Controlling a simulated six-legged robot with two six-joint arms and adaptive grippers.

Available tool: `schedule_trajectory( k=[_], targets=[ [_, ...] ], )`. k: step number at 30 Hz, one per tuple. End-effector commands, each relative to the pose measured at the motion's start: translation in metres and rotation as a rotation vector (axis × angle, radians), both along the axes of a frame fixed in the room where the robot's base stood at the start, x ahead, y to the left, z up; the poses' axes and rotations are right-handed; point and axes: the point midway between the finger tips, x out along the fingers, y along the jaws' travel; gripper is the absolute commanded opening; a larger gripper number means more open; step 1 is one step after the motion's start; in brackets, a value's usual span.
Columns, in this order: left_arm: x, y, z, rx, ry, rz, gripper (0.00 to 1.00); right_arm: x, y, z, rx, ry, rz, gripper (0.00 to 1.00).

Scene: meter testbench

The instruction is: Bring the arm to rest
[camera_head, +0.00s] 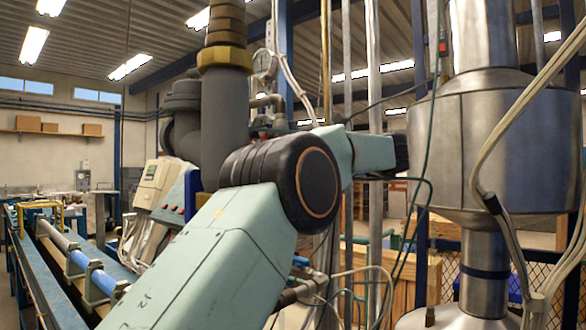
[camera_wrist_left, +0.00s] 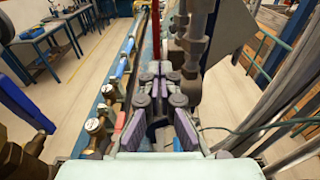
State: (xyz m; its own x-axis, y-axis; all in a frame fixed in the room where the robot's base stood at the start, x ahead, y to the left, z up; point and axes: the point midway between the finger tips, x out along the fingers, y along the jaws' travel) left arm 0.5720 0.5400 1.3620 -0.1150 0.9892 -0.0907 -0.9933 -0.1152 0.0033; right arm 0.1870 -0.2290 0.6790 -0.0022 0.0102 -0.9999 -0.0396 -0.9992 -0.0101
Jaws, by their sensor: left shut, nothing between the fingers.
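My left arm (camera_head: 215,255) fills the lower middle of the head view, pale green with a black round joint (camera_head: 290,182). Its farther link runs right and ends in a dark part (camera_head: 396,152) in front of the steel vessel; I cannot make out the fingers there. In the left wrist view my left gripper (camera_wrist_left: 162,72) shows its fingers pointing away from the camera, with the tips together and nothing between them. My right arm and gripper are in neither view.
A large steel vessel (camera_head: 490,140) stands on the right. A thick grey pipe (camera_head: 226,120) and a meter box (camera_head: 160,185) stand behind my arm. A blue bench (camera_head: 45,275) carries a blue pipe at left. Cables hang near the vessel. Open floor (camera_wrist_left: 85,75) lies left in the wrist view.

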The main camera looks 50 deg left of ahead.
Motion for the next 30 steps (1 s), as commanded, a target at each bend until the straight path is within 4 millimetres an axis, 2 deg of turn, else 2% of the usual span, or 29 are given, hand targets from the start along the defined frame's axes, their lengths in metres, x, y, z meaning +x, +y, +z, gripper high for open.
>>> schedule_trajectory(
  k=[6, 12, 18, 30],
  targets=[
    [0.004, -0.04, 0.001, 0.001, -0.001, -0.001, 0.0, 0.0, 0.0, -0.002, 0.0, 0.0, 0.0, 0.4],
    [0.007, -0.066, 0.001, 0.0, -0.001, 0.001, 0.0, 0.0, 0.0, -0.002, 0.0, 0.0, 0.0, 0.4],
    [0.008, -0.075, 0.001, -0.001, -0.001, 0.001, 0.0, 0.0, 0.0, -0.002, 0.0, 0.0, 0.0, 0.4],
    [0.008, -0.076, 0.0, -0.001, 0.0, 0.001, 0.0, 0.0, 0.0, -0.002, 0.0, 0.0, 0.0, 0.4]
  ],
)
